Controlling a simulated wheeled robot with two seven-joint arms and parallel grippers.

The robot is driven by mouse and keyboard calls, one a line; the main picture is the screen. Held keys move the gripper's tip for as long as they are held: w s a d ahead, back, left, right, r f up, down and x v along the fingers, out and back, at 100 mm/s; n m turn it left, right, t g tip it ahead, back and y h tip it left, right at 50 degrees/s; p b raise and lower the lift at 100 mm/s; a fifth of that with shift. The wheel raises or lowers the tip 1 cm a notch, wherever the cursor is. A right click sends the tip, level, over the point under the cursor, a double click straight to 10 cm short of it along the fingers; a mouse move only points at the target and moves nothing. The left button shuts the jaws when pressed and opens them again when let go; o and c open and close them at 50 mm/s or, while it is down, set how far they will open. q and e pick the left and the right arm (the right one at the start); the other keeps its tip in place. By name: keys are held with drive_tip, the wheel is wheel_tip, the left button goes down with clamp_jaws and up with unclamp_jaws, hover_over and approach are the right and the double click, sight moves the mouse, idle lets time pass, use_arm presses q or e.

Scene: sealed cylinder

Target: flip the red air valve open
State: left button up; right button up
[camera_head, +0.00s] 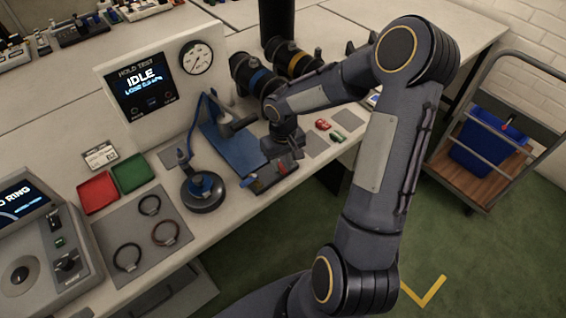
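My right gripper (292,158) points down at the front edge of the bench, in front of the blue mat (236,150). Just below its fingers is a small red part (285,168), which looks like the red air valve, on a dark fixture (262,186). The fingers partly cover it; I cannot tell whether they touch it or how far apart they are. The valve lever's position is too small to read. The hold-test panel (150,82) shows "IDLE" and has a round gauge (196,57). My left gripper is not in view.
A dark round device (203,191) with a blue hose stands left of the mat. Rings lie on a grey mat (183,228) near red (97,192) and green (132,172) trays. Small red (322,124) and green (337,136) pieces lie right. A cart (465,187) stands beyond the bench.

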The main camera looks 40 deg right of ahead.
drive_tip(key=shift+f, duration=0.8)
clamp_jaws()
drive_tip(key=shift+d+n, duration=0.35)
drive_tip(key=shift+n, duration=0.85)
unclamp_jaws()
wheel_tip(320, 180, up, 7)
drive_tip(key=shift+f+b, duration=0.15)
drive_tip(key=shift+b, duration=0.2)
drive_tip(key=shift+r, duration=0.65)
